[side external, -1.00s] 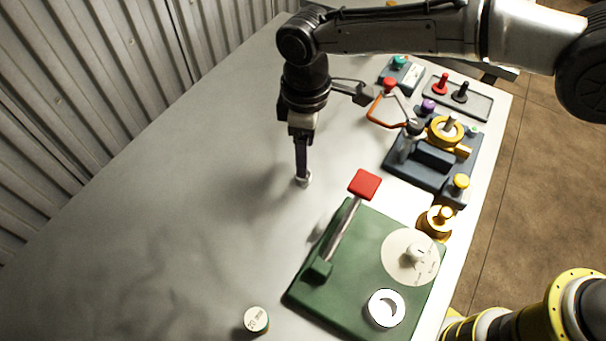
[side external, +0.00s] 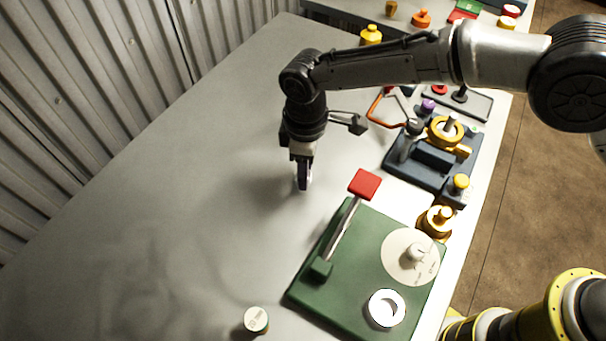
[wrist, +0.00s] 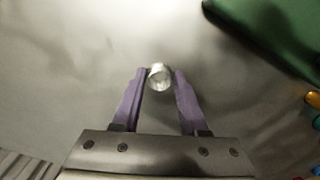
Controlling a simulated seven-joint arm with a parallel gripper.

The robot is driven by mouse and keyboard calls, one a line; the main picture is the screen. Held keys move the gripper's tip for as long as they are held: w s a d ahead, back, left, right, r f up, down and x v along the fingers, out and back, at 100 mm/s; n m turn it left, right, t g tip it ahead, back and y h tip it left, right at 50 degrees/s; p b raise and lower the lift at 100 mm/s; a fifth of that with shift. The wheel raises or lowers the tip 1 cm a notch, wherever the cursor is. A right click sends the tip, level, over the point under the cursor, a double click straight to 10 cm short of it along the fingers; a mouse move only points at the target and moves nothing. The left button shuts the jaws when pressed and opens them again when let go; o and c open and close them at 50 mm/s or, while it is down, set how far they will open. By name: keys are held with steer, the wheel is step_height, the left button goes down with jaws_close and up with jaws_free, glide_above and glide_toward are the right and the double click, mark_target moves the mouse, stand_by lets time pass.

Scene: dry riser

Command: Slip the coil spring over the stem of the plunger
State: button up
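A small silvery round piece, seemingly the coil spring (wrist: 159,77), stands on the grey table between my fingertips in the wrist view. Its coils are too small to make out. My gripper (side external: 303,187) points straight down around it, close to the table. In the wrist view, the two purple fingers of my gripper (wrist: 160,75) are apart, with the piece between their tips and slight gaps beside it. A pale disc with a short upright stem, possibly the plunger (side external: 412,262), sits on the green base at the right; I cannot tell for certain.
The green base (side external: 350,270) carries a red-topped lever (side external: 364,184) and a white ring (side external: 374,308). A small white-topped cylinder (side external: 256,320) stands at the front. The table's left side is clear.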

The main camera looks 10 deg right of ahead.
jaws_close()
steer(key=shift+r, duration=0.1)
step_height(320, 180, up, 10)
step_height(320, 180, up, 6)
steer(key=f, duration=0.1)
glide_above(457, 116)
steer(key=shift+w+a+r, duration=0.15)
steer(key=shift+a+r, duration=0.05)
steer(key=shift+r, duration=0.05)
steer(key=f, duration=0.3)
steer(key=shift+d+f, duration=0.1)
steer(key=shift+d, duration=0.1)
steer(key=shift+f, duration=2.35)
